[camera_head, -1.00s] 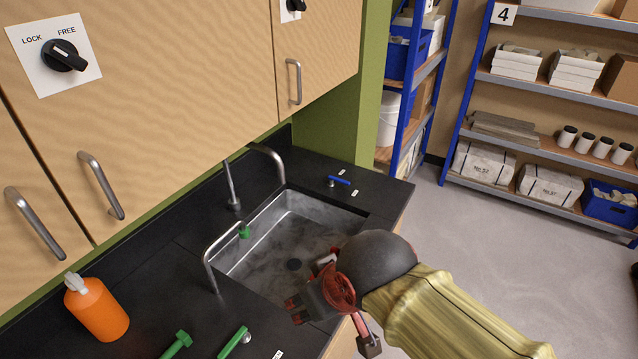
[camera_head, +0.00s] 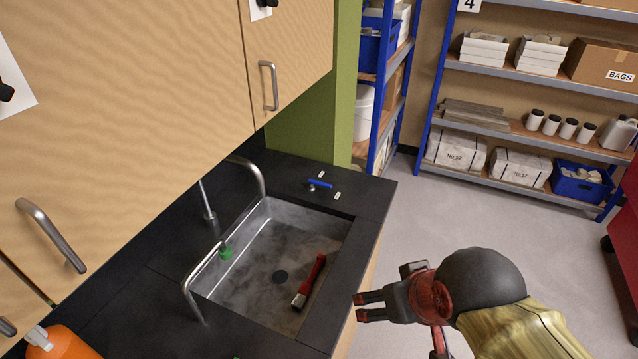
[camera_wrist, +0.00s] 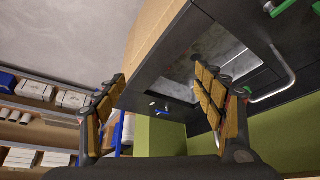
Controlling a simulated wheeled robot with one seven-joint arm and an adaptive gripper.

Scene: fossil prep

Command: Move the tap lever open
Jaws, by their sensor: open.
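A small blue lever (camera_head: 320,184) stands on the black counter at the sink's right rear, between two small white labels too small to read. It also shows in the wrist view (camera_wrist: 160,108), between my fingers and beyond them. My gripper (camera_head: 358,307) is open and empty, to the right of the sink's front right corner and apart from the lever. Its two padded fingers stand wide apart in the wrist view (camera_wrist: 160,76). A curved metal spout (camera_head: 248,170) rises behind the sink, and another with a green tip (camera_head: 199,270) at its left.
A metal sink (camera_head: 245,285) is set in the black counter (camera_head: 362,215). A red-handled brush (camera_head: 313,275) lies in it. Wooden cabinets (camera_head: 150,120) with bar handles hang over the counter's left. An orange bottle (camera_head: 62,345) stands front left. Shelves (camera_head: 520,135) are behind open floor.

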